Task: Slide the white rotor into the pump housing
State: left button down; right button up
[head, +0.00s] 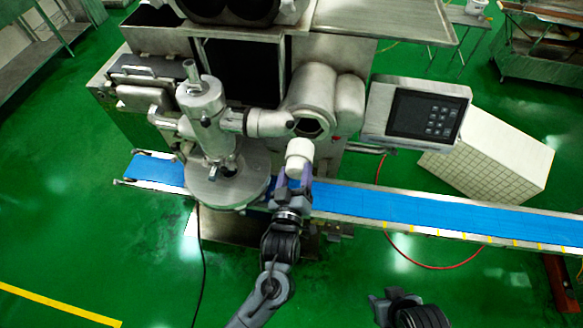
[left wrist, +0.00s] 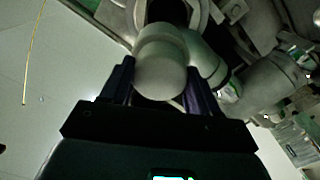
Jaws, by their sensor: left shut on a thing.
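The white rotor (head: 299,157) is a short rounded cylinder, held in front of the machine. My left gripper (head: 296,182) is shut on it from below, and the left wrist view shows the rotor (left wrist: 161,68) between the two dark fingers (left wrist: 160,92). The pump housing (head: 308,126) is the grey metal body with a dark round opening, just above and behind the rotor in the head view. I cannot tell whether the rotor's far end touches the opening. My right gripper (head: 381,301) is at the bottom edge, partly in view, away from the machine.
A blue conveyor belt (head: 400,208) runs below the housing and to the right. A metal vertical cylinder on a round base (head: 226,188) stands close on the left. A control panel (head: 420,110) sits to the right. The green floor in front is mostly clear.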

pick_arm(q)
jog(key=shift+w+d+f+b, duration=0.15)
jog(key=shift+w+f+b, duration=0.05)
jog(key=shift+w+b, duration=0.15)
jog(key=w+f+b, duration=0.2)
jog(key=w+b, duration=0.1)
jog(key=w+f+b, duration=0.1)
jog(key=b, duration=0.1)
jog(key=shift+w+d, duration=0.2)
jog(key=shift+d, duration=0.1)
jog(key=shift+r+p, duration=0.4)
jog(key=shift+s, duration=0.1)
jog(key=shift+f, duration=0.15)
jog(key=shift+w+d, duration=0.1)
jog(key=shift+w, duration=0.5)
jog(key=shift+w+d+b, duration=0.15)
jog(key=shift+w+b, duration=0.55)
jog(key=shift+w, duration=0.8)
